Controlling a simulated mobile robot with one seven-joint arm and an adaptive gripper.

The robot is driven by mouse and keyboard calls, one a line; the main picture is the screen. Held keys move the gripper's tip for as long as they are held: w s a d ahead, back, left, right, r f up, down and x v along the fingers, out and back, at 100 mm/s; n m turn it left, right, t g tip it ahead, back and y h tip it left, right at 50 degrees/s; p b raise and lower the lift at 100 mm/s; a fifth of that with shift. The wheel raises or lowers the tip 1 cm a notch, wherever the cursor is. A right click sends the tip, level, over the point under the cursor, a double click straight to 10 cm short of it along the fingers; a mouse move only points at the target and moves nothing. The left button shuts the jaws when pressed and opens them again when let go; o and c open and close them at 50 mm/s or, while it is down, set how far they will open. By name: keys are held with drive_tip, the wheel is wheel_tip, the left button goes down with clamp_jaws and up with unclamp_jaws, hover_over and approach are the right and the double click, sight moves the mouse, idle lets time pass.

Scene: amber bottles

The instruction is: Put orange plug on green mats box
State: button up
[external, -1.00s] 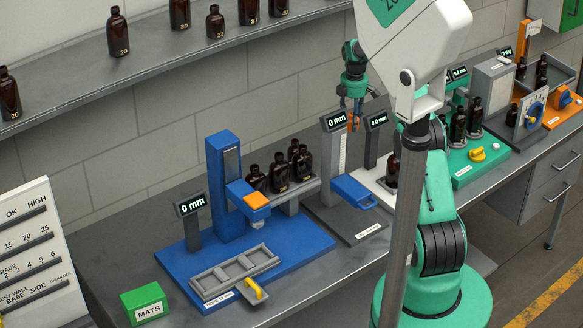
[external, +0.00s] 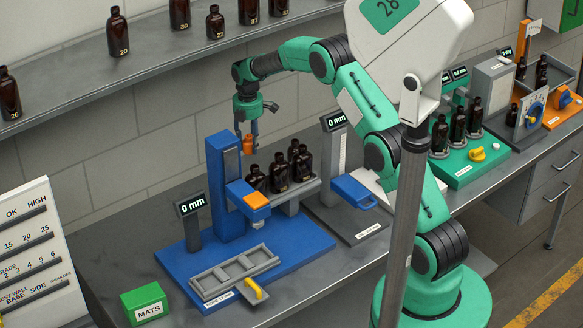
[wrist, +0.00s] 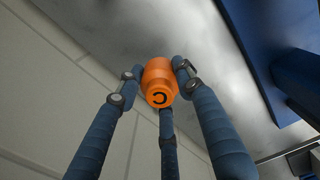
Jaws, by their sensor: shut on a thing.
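The orange plug (external: 248,145) is in my gripper (external: 247,138), held in the air beside the top of the blue station's column. In the wrist view the plug (wrist: 158,82) sits between the blue fingers of my gripper (wrist: 157,75), its end marked with a dark letter like a C. The fingers are shut on it. The green MATS box (external: 145,302) stands on the bench at the front left, well below and to the left of my gripper. Its top looks bare.
The blue station (external: 222,190) with its column stands between my gripper and the box, with a grey rack (external: 235,274) in front. Amber bottles (external: 279,172) stand behind it. A shelf (external: 165,63) with bottles runs above. A white board (external: 35,250) stands at the left.

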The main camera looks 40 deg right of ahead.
drive_tip(key=s+a+r+n, duration=0.15)
drive_tip(key=s+a, duration=0.25)
drive_tip(key=a, duration=1)
drive_tip(key=s+a+n, duration=0.3)
drive_tip(key=s+a, duration=0.1)
drive_tip(key=a, duration=1.1)
drive_tip(key=s+a+n, duration=0.2)
drive_tip(key=s+a, duration=0.2)
drive_tip(key=a, duration=1)
drive_tip(key=s+a+b, duration=0.1)
drive_tip(key=s+a, duration=0.1)
drive_tip(key=s, duration=0.9)
drive_tip(key=s+a+n+b, duration=0.1)
drive_tip(key=s+a, duration=0.2)
drive_tip(key=s, duration=0.8)
drive_tip(key=s+a+n+b, duration=0.1)
drive_tip(key=s+a, duration=0.1)
drive_tip(key=s, duration=0.9)
drive_tip(key=shift+a+f, duration=0.2)
drive_tip(key=shift+a, duration=0.1)
drive_tip(key=shift+w, duration=0.1)
hover_over(142, 295)
drive_tip(key=shift+f, duration=0.75)
drive_tip(key=shift+f, duration=0.1)
